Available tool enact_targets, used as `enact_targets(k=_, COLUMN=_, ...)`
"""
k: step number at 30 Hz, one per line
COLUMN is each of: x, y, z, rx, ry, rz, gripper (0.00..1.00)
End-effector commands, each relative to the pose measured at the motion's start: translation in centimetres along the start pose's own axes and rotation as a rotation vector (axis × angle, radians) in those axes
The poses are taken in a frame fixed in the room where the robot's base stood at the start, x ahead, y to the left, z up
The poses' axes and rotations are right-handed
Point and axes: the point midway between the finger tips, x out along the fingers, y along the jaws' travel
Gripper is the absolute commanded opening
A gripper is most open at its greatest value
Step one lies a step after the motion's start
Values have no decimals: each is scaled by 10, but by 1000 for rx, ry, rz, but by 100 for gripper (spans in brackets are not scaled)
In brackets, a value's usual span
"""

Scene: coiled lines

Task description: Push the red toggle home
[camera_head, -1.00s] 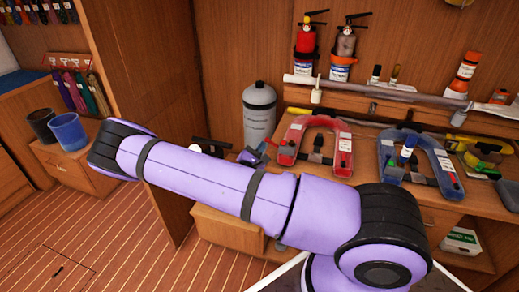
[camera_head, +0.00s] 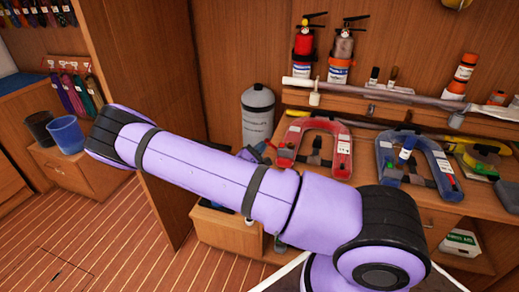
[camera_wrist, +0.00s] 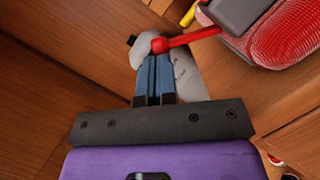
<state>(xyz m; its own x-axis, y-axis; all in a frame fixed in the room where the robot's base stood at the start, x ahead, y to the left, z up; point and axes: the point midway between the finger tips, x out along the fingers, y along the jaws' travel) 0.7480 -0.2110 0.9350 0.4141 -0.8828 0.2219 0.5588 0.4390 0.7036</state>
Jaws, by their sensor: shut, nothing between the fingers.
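The red toggle (camera_wrist: 187,39) shows in the wrist view as a thin red bar with a round red knob at its left end. My gripper (camera_wrist: 156,62) is shut and empty, its blue fingers pointing up the picture. The fingertips lie right at the knob, overlapping it in the picture; I cannot tell whether they touch. In the head view, my arm hides most of the gripper, and only a small red bit of the toggle (camera_head: 262,146) shows by the bench's left end.
A grey cylinder (camera_head: 257,117) stands behind the bench's left end. A red horseshoe-shaped unit (camera_head: 342,150) lies just right of the toggle, with its ribbed red part (camera_wrist: 290,38) close in the wrist view. A blue horseshoe unit (camera_head: 443,170) lies farther right.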

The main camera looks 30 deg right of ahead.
Motion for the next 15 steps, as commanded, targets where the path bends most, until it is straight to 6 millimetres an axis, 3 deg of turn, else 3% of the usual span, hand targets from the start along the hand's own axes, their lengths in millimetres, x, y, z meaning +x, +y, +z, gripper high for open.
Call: enact_targets(k=15, x=9, y=8, z=26, rx=431, ry=-1, rz=-145, gripper=0)
